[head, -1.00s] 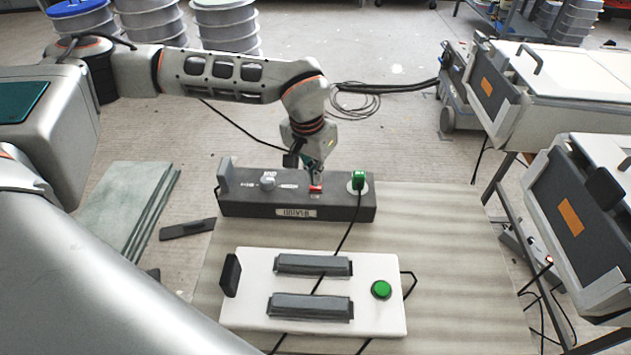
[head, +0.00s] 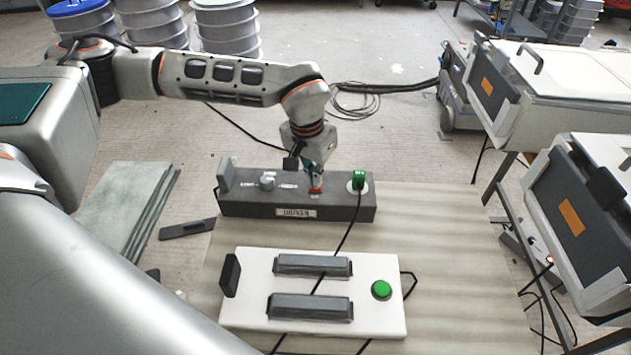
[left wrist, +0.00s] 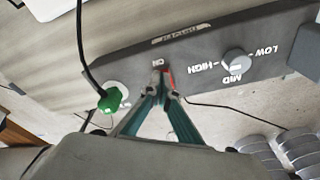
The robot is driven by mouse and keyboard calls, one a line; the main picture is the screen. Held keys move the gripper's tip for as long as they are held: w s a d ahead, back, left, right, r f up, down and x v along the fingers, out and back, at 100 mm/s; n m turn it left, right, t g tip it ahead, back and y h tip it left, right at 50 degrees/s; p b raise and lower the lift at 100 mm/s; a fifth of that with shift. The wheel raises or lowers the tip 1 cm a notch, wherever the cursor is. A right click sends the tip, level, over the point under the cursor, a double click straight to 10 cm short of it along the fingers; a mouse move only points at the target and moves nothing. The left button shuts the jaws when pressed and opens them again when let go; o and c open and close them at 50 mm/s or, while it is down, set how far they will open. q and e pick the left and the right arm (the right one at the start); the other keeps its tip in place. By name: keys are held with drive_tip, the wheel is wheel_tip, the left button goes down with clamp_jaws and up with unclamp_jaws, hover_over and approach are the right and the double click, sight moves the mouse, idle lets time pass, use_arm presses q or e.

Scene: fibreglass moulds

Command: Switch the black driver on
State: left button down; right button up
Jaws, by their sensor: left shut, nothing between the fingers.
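The black driver (head: 244,209) is a long dark box on the mat, with a white label on its front face. On its top are a grey knob (head: 267,181), a small red switch (left wrist: 169,76) and a green plug (head: 358,179) with a black cable. The wrist view shows LOW, MID and HIGH around the knob and ON by the switch. My left gripper (head: 314,187) is shut and empty, its fingertips at the red switch and partly hiding it. I cannot tell which way the switch is tipped. My right gripper is not in view.
A white unit (head: 240,318) with two grey bars and a green button (head: 381,289) lies on the pale mat (head: 460,250) in front of the driver. Grey-green boards (head: 120,205) lie at left. White machines (head: 570,95) stand at right.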

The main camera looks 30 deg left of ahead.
use_arm(q)
drive_tip(key=shift+f, duration=0.2)
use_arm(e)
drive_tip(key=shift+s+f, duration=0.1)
use_arm(q)
drive_tip(key=shift+f, duration=0.3)
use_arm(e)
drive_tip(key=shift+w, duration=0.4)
use_arm(q)
drive_tip(key=shift+f, duration=0.15)
drive_tip(key=shift+r, duration=0.45)
drive_tip(key=shift+r+p, duration=0.5)
drive_tip(key=shift+p, duration=0.05)
drive_tip(key=shift+r+p, duration=1.45)
drive_tip(key=shift+r, duration=0.3)
drive_tip(key=shift+r+p, duration=0.7)
drive_tip(key=shift+r, duration=0.15)
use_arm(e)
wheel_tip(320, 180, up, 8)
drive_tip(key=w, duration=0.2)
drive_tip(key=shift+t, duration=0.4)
